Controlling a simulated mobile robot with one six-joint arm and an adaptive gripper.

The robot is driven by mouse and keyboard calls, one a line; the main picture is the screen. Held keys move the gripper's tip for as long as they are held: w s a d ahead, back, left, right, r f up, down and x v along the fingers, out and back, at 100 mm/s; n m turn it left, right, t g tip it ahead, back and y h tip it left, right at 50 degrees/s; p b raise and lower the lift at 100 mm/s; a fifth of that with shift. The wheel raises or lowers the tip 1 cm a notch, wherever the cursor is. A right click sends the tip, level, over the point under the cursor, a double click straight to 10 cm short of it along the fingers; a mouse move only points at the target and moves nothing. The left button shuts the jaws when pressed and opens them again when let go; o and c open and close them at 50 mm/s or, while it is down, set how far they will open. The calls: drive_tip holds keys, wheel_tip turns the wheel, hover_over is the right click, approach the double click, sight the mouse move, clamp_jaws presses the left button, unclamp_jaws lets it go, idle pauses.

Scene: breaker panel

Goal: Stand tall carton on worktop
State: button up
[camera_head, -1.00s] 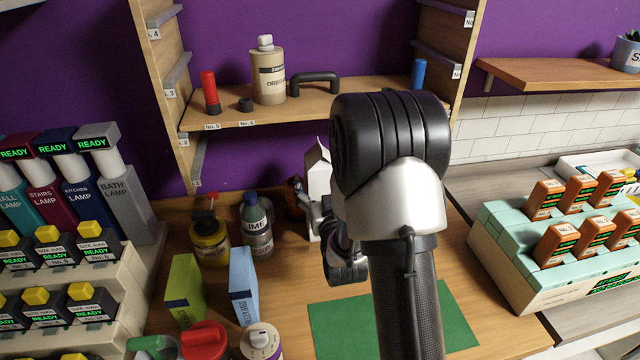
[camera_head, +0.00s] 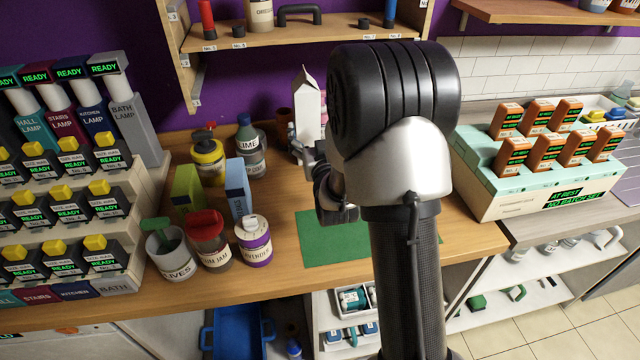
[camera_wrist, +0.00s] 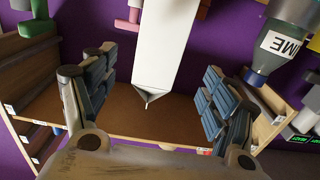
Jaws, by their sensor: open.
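The tall white carton (camera_head: 308,108) with a gabled top looks upright at the back of the wooden worktop (camera_head: 272,205), just left of my arm. Its base is partly hidden in the head view. In the wrist view the carton (camera_wrist: 166,45) appears upside down, its gable pointing down the picture. My gripper (camera_wrist: 156,92) is open, with one padded finger on each side of the carton's upper part. Gaps show between the pads and the carton, so it is not gripped. In the head view my arm hides most of the gripper.
A lime bottle (camera_head: 250,148) and a yellow-bodied bottle (camera_head: 208,158) stand left of the carton. A green box (camera_head: 187,190), a blue box (camera_head: 238,188) and several jars stand nearer. A green mat (camera_head: 325,238) lies bare in front. A shelf (camera_head: 290,36) hangs behind.

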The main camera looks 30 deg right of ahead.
drive_tip(key=s+a+r+n+g+y, duration=0.25)
drive_tip(key=s+a+r+g, duration=0.3)
drive_tip(key=s+a, duration=0.35)
drive_tip(key=s+a+f+g+y, duration=0.1)
drive_tip(key=s+a+g, duration=0.2)
drive_tip(key=s, duration=1.1)
drive_tip(key=s+a+g+y, duration=0.1)
drive_tip(key=s+a+g, duration=0.3)
drive_tip(key=s, duration=1.1)
drive_tip(key=shift+a+f+n, duration=0.3)
drive_tip(key=shift+f+n, duration=0.05)
drive_tip(key=shift+y, duration=0.25)
